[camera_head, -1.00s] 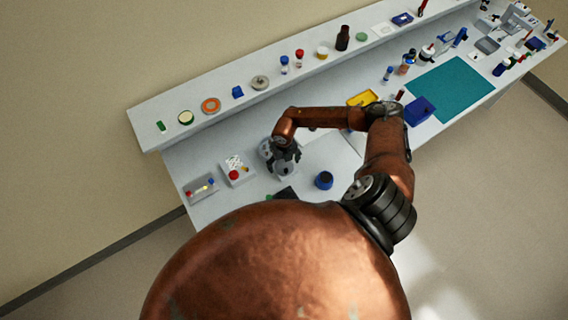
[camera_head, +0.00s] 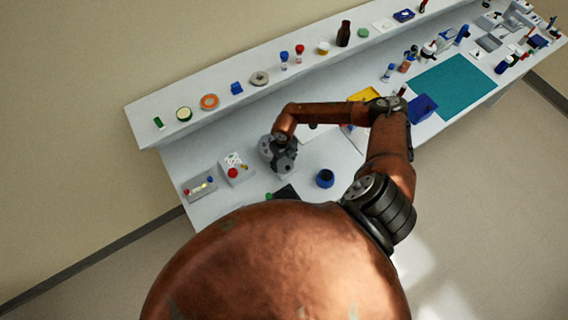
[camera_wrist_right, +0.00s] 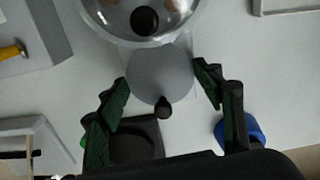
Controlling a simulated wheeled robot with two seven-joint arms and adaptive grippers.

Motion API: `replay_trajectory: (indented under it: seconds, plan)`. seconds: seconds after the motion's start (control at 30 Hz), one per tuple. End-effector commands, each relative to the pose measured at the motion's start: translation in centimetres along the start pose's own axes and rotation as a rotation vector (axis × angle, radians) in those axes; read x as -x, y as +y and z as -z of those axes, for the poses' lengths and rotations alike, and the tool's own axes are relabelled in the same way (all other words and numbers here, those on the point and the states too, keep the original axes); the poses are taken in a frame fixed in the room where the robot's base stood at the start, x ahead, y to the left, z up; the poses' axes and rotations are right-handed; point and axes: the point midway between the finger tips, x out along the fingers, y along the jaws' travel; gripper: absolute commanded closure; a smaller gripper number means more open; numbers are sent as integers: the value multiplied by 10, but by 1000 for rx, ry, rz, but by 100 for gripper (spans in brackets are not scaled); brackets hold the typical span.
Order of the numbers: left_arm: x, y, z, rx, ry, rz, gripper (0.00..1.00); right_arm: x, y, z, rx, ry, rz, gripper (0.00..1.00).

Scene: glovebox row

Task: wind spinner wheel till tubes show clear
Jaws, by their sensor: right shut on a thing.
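The spinner wheel is a flat grey disc (camera_wrist_right: 160,73) with a small black knob (camera_wrist_right: 164,107) on its near edge in the right wrist view. Behind it is a clear, shiny round bowl (camera_wrist_right: 140,20), cut off by the top edge, with a dark hub and brownish patches. I cannot tell whether the patches are tubes or how clear they are. In the head view my right gripper (camera_head: 283,160) hides most of the spinner. My left gripper is out of view.
A blue-topped jar (camera_head: 324,179) stands right of the gripper. A tray with a red-topped item (camera_head: 236,170) and a tray of small coloured items (camera_head: 200,187) lie left. Bottles and lids line the rear shelf. A teal mat (camera_head: 455,88) lies right.

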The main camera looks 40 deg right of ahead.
Motion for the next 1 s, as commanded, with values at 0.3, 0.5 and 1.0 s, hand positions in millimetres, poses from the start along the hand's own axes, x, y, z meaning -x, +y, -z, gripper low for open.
replay_trajectory:
  seconds: [0.3, 0.5, 1.0]
  plan:
    - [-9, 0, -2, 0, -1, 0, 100, 0, 0, -1, 93, -2, 1, 63]
    - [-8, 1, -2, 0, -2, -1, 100, 0, 0, -1, 91, -2, 1, 34]
    - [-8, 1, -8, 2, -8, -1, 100, 2, 0, -1, 90, -2, 1, 21]
